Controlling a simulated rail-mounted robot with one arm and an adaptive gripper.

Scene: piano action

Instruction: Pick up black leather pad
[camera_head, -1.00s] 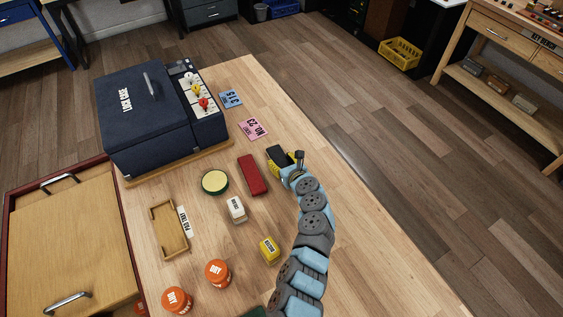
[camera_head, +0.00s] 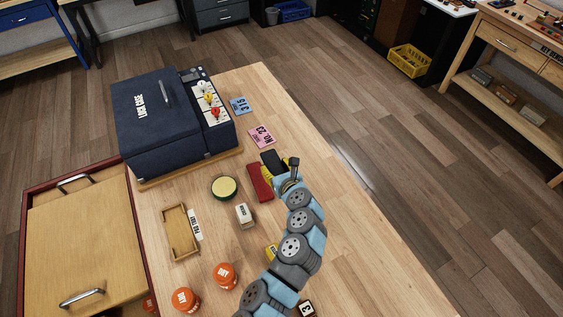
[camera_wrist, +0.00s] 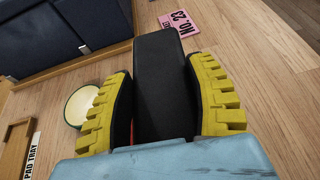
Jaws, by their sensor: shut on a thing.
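The black leather pad (camera_wrist: 163,80) fills the space between the yellow fingers of my gripper (camera_wrist: 165,100) in the wrist view, its far end sticking out beyond them. In the head view, the pad (camera_head: 272,160) shows just past my gripper (camera_head: 280,178), beside the red block (camera_head: 260,184). My gripper is shut on the pad. Its near end is hidden by my wrist. I cannot tell whether it is clear of the tabletop.
A wooden tray (camera_head: 168,225) labelled PAD TRAY lies to the left. A round green-rimmed tin (camera_head: 224,188), a white block (camera_head: 244,216) and orange jars (camera_head: 225,276) stand between. The navy lock case (camera_head: 160,120) is behind. A pink card (camera_head: 262,136) lies beyond the pad.

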